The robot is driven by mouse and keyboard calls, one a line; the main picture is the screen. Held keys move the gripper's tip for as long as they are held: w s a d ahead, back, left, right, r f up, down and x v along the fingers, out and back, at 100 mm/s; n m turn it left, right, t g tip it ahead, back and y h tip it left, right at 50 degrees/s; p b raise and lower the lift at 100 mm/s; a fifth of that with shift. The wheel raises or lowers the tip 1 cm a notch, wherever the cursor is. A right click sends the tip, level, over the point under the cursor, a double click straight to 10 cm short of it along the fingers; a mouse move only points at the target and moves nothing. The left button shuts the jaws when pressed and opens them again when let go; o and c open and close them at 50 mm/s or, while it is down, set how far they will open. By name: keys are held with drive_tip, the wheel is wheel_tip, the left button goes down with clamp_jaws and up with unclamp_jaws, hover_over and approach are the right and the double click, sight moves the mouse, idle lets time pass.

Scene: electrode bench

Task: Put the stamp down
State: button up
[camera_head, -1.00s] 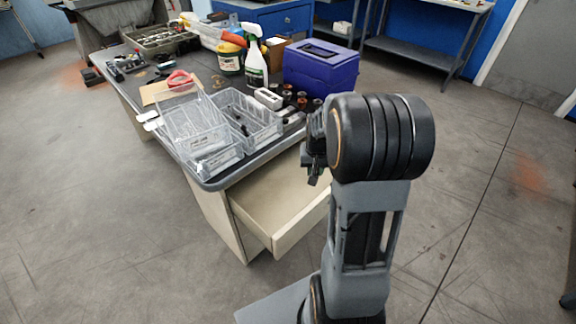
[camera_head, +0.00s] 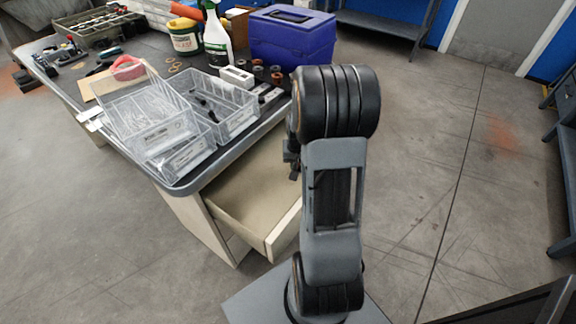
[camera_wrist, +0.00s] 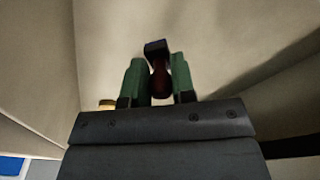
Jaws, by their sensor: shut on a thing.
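In the wrist view my gripper (camera_wrist: 158,78) has its two green fingers shut on the stamp (camera_wrist: 157,48), which has a dark red handle and a black block at its far end. The stamp points away from the wrist, over a beige surface between pale walls, seemingly the open drawer (camera_head: 250,190) of the bench. I cannot tell whether the stamp touches that surface. In the head view my arm hides the stamp and most of the gripper, which is at the drawer's right side.
The bench top (camera_head: 180,187) holds clear bins (camera_head: 222,97), a purple box (camera_head: 292,38), a spray bottle (camera_head: 216,40), a white block (camera_head: 237,76) and several small dark red-brown pieces (camera_head: 277,78). A small yellowish thing (camera_wrist: 107,104) shows left of the fingers. Floor right of my arm is clear.

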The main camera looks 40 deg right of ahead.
sight(288, 169)
drive_tip(key=shift+f, duration=0.6)
drive_tip(key=w, duration=0.1)
drive_tip(key=w+b, duration=0.1)
drive_tip(key=w+a+f, duration=0.1)
drive_tip(key=shift+w+a+b, duration=0.1)
drive_tip(key=shift+w+b, duration=0.3)
drive_tip(key=shift+f, duration=0.15)
drive_tip(key=shift+f, duration=0.15)
drive_tip(key=o, duration=0.8)
